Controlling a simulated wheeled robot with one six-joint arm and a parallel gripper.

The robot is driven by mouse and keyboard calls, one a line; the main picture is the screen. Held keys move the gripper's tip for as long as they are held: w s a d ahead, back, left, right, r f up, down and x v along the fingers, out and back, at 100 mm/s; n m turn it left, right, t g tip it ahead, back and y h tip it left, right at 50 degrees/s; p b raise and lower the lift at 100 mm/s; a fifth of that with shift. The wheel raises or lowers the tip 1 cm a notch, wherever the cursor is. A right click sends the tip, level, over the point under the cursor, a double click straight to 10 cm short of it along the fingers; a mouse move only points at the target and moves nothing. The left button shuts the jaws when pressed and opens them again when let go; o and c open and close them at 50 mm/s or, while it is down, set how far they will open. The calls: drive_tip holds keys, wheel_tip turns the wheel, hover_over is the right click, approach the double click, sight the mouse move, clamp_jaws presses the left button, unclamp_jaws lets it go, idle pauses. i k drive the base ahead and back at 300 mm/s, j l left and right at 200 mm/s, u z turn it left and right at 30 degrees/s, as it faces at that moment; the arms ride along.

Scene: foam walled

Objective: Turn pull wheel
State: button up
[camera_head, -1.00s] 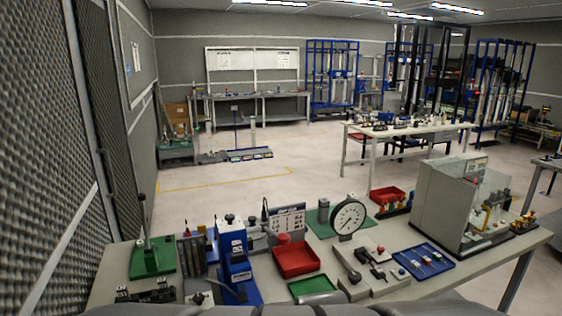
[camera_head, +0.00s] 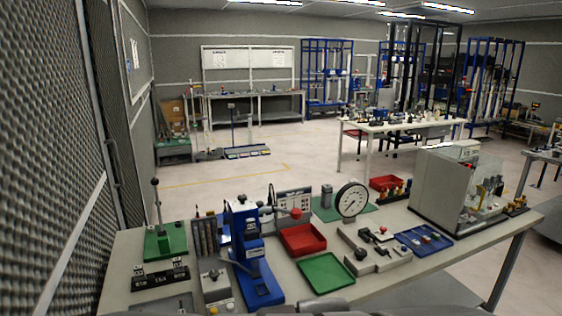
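I cannot make out a clear pull wheel. A blue press-like device (camera_head: 246,245) stands upright on the near workbench (camera_head: 125,262); a side arm ends in a red knob (camera_head: 296,213). Left of it, a black-handled lever (camera_head: 156,205) stands upright on a green base (camera_head: 165,243). A round dial gauge (camera_head: 352,199) stands to the right. My gripper is not in view; only grey parts of my own body show at the bottom edge.
A red tray (camera_head: 303,239), a green tray (camera_head: 326,273) and a blue tray (camera_head: 424,240) crowd the bench, with a grey machine (camera_head: 444,187) at its right. A mesh wall (camera_head: 60,150) runs along the left. Open floor (camera_head: 235,180) lies beyond.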

sight(360, 254)
drive_tip(key=i+l, duration=0.9)
drive_tip(key=i+j+u, duration=0.05)
